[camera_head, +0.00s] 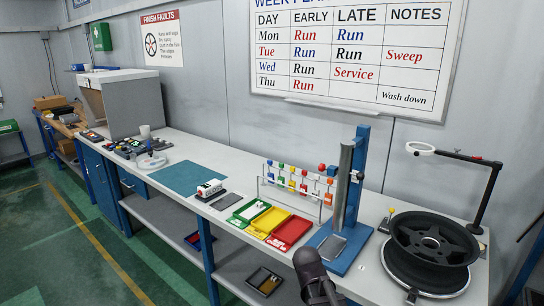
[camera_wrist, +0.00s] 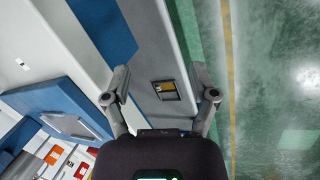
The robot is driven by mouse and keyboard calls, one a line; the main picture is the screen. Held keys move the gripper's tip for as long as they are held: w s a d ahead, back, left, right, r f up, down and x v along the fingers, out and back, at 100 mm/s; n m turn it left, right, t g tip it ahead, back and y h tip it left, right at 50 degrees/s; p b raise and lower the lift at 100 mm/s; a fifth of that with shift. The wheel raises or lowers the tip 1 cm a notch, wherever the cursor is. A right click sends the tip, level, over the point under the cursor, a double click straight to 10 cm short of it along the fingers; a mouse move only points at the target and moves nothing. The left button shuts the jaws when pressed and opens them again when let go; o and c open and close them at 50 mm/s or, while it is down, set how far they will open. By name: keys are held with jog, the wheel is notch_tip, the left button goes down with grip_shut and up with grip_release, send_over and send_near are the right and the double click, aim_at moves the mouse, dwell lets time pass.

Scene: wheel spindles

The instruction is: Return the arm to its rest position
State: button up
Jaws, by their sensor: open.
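My gripper (camera_wrist: 161,80) shows in the wrist view with its two grey fingers spread wide apart and nothing between them. It is open and empty. Beyond the fingers I see a small dark tray (camera_wrist: 166,91) on the grey lower shelf (camera_wrist: 158,45), well below and not touched. In the head view the dark end of my arm, with my gripper (camera_head: 320,288), is at the bottom centre, in front of the bench's front edge. The fingertips are hard to make out there.
The bench (camera_head: 370,278) carries a blue press stand (camera_head: 346,200), a black wheel (camera_head: 432,245), a lamp arm (camera_head: 487,195), red (camera_head: 291,232), yellow and green trays, and a blue mat (camera_head: 190,177). The green floor (camera_head: 120,260) in front is clear.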

jog(key=s+d+m+g+y+p, duration=0.1)
jog(key=s+d+m+y, duration=0.2)
jog(key=s+m, duration=0.2)
jog(key=shift+s+r+m, duration=0.2)
jog(key=shift+r+m, duration=0.05)
jog(key=shift+m, duration=0.55)
dwell(0.4)
